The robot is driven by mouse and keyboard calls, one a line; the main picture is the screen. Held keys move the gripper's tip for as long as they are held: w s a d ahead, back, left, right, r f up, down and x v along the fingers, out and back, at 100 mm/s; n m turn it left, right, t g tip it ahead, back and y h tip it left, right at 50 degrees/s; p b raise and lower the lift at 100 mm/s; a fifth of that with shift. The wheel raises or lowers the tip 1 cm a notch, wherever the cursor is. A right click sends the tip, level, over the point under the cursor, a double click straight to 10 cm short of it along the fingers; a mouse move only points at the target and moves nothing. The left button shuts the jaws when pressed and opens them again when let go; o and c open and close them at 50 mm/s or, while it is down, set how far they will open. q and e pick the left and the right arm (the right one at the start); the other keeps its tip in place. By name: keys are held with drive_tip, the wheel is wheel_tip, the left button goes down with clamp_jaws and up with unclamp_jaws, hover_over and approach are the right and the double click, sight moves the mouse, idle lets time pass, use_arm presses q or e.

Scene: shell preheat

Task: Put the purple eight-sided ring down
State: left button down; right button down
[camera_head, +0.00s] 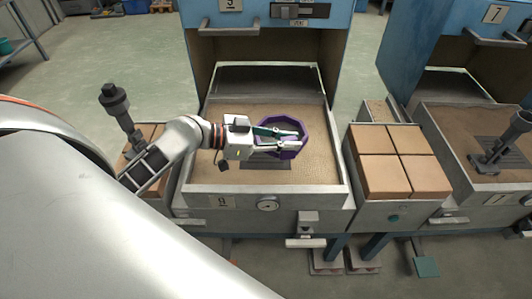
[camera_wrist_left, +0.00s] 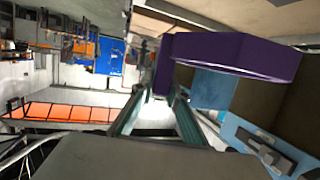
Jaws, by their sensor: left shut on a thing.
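The purple eight-sided ring (camera_head: 285,155) is over the sand bed of the middle open drawer, the one marked 9. My left gripper (camera_head: 297,139) reaches in from the left and is shut on the ring's wall, with its fingers crossing the ring. In the left wrist view the ring (camera_wrist_left: 235,53) extends up and right from the fingertips (camera_wrist_left: 163,92). I cannot tell whether the ring touches the sand. The sand bed (camera_head: 318,172) is bare around it, except for a dark flat plate (camera_head: 265,164) partly under the gripper. My right gripper is not in view.
Tan blocks (camera_head: 395,160) fill a tray right of the drawer. A dark tool with a flat foot (camera_head: 492,155) stands in the right drawer, and a similar dark tool (camera_head: 118,108) stands at left. The blue cabinet (camera_head: 260,17) rises behind the drawer.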

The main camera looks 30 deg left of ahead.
use_arm(q)
drive_tip(key=shift+m+g+h, duration=0.4)
drive_tip(key=shift+m+g, duration=0.3)
drive_tip(key=a, duration=0.1)
drive_tip(key=a+r+b, duration=0.1)
drive_tip(key=w+a, duration=0.1)
drive_tip(key=a, duration=0.1)
drive_tip(key=shift+w+r, duration=0.1)
drive_tip(key=shift+r, duration=0.15)
wheel_tip(320, 180, up, 6)
drive_tip(key=m+g+h+b, duration=0.1)
drive_tip(key=b, duration=0.1)
hover_over(265, 166)
wheel_tip(265, 166, down, 14)
drive_tip(key=shift+f+b, duration=0.25)
drive_tip(key=shift+b, duration=0.4)
drive_tip(key=shift+f, duration=2.5)
drive_tip(key=shift+f+b, duration=0.1)
drive_tip(key=shift+b, duration=0.25)
drive_tip(key=c, duration=2)
unclamp_jaws()
drive_tip(key=shift+o, duration=0.2)
